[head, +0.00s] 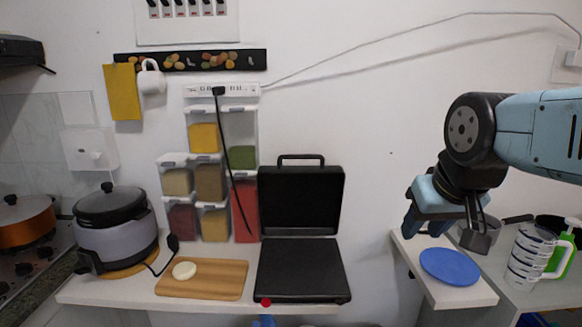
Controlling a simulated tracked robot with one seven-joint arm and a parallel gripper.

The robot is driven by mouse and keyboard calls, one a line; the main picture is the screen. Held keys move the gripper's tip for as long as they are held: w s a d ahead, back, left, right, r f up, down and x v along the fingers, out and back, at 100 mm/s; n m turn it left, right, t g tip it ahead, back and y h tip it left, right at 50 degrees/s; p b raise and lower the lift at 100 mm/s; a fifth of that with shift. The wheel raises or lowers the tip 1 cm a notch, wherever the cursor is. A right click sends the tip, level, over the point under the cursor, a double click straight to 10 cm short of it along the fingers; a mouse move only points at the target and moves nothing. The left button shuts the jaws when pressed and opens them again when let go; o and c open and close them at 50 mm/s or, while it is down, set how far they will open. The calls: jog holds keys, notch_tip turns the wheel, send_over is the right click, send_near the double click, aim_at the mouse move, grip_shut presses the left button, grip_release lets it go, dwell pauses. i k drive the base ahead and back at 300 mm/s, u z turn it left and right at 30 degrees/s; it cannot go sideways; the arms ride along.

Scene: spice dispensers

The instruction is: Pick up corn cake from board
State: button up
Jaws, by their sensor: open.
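The corn cake (184,271) is a small pale round disc lying on the left part of the wooden board (225,279). The board lies on the white counter at the lower left. My gripper (444,243) is at the right, in front of the blue plate's left side in the picture, with its fingers pointing down. It is open and empty. It is far to the right of the corn cake and apart from it.
An open black grill (300,270) stands between the board and my gripper. A rice cooker (112,225) with a cord is left of the board. Spice dispensers (209,181) hang behind. A blue plate (450,266) and striped measuring cup (528,257) are at right.

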aim_at(184, 271)
jog(key=u, duration=1.3)
